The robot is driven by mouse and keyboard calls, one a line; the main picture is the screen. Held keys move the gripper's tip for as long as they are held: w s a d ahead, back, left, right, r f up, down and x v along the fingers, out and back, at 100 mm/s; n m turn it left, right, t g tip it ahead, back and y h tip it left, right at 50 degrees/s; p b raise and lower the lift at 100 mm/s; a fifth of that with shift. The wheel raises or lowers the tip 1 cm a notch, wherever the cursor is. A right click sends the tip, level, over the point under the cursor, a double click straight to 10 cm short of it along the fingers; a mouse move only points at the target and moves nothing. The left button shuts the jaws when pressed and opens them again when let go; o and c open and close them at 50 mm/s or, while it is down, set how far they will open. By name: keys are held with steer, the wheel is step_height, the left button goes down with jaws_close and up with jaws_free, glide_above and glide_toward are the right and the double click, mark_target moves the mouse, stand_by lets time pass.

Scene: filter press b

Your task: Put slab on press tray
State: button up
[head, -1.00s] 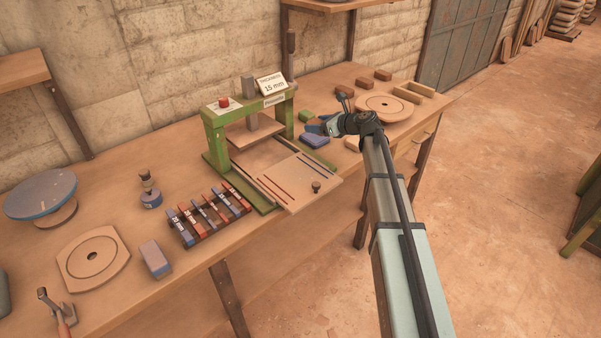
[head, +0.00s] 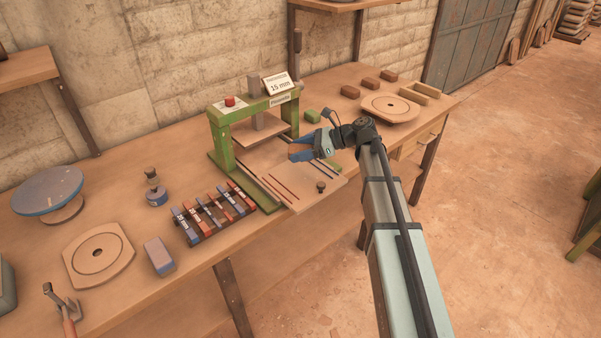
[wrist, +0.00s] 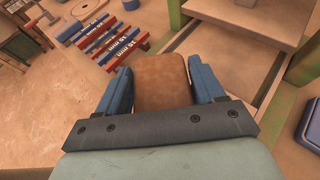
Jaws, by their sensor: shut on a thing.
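The slab (head: 298,152) is an orange-brown block. My gripper (head: 303,150) is shut on it, with the blue fingers along its two sides. In the wrist view the slab (wrist: 162,80) sits between the fingers, its near end hidden by the gripper body. The press tray (head: 303,183) is a flat tan board in front of the green press, with red and blue lines and a small dark knob (head: 320,186). The slab appears above the rear right part of the tray; the gap under it is hard to judge.
The green press frame (head: 221,137) stands just left of my gripper, its plate above the tray's rear. A rack of labelled red and blue bars (head: 215,212) lies left of the tray.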

mark_target(300, 177)
steer(key=shift+f, duration=4.1)
steer(key=o, duration=1.2)
steer(key=shift+f, duration=0.1)
steer(key=shift+o, duration=0.2)
steer(key=shift+d+r, duration=0.15)
steer(key=shift+r, duration=0.05)
steer(key=v, duration=1.1)
steer(key=shift+d+r, duration=0.1)
steer(key=shift+d, duration=0.25)
